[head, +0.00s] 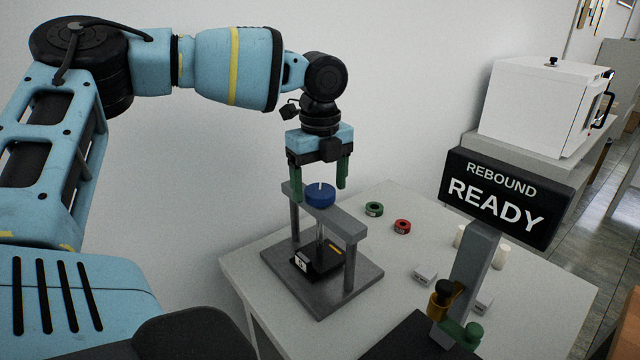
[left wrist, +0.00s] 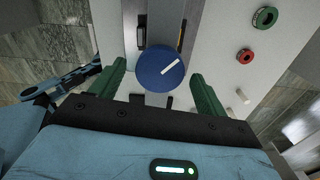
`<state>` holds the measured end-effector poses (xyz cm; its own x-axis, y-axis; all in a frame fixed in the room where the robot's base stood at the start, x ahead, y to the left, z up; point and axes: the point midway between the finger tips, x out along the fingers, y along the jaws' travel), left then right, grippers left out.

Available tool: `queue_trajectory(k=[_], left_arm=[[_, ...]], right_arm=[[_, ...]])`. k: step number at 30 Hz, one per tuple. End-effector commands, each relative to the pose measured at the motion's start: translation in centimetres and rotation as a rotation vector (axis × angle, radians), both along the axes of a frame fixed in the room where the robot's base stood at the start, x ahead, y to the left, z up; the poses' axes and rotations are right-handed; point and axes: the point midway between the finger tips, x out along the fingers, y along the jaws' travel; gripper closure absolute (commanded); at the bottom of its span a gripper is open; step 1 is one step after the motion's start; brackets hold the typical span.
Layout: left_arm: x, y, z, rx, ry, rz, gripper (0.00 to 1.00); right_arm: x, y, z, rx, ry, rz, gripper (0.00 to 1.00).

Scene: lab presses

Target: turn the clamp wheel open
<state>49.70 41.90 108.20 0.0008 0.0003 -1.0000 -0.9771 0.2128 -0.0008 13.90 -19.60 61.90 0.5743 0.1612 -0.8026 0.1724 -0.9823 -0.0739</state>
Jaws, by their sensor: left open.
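The clamp wheel (head: 320,196) is a blue disc with a white mark on top. It sits on the crossbar of a grey press (head: 345,225) on the table. In the left wrist view the wheel (left wrist: 160,68) shows from above, its white mark slanting up to the right. My left gripper (head: 319,186) points down over the wheel with its green fingers open, one on each side. In the left wrist view the fingers (left wrist: 158,84) stand apart from the wheel, which lies a little ahead of them. A dark block (head: 318,258) sits under the press. My right gripper does not show clearly.
A green ring (head: 374,209) and a red ring (head: 402,227) lie right of the press on the pale table (head: 390,290). A sign reading "REBOUND READY" (head: 505,198) stands at the right. Small white blocks lie near its post. A white oven (head: 540,105) stands behind.

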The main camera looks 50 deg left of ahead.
Motion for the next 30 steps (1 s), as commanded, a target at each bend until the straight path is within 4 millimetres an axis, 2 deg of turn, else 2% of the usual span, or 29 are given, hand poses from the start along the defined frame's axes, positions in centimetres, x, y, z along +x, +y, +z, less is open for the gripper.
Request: queue_trajectory(k=[11,21,30], left_arm=[[-0.03,0.02,-0.65,-0.001,0.000,0.001,0.25],[-0.03,0.02,-0.62,0.000,0.000,0.001,0.69],[-0.02,0.01,-0.59,0.000,0.001,0.036,0.69]], right_arm=[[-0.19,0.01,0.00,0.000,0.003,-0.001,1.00],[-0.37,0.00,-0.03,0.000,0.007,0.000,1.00],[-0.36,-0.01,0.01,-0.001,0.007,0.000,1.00]])
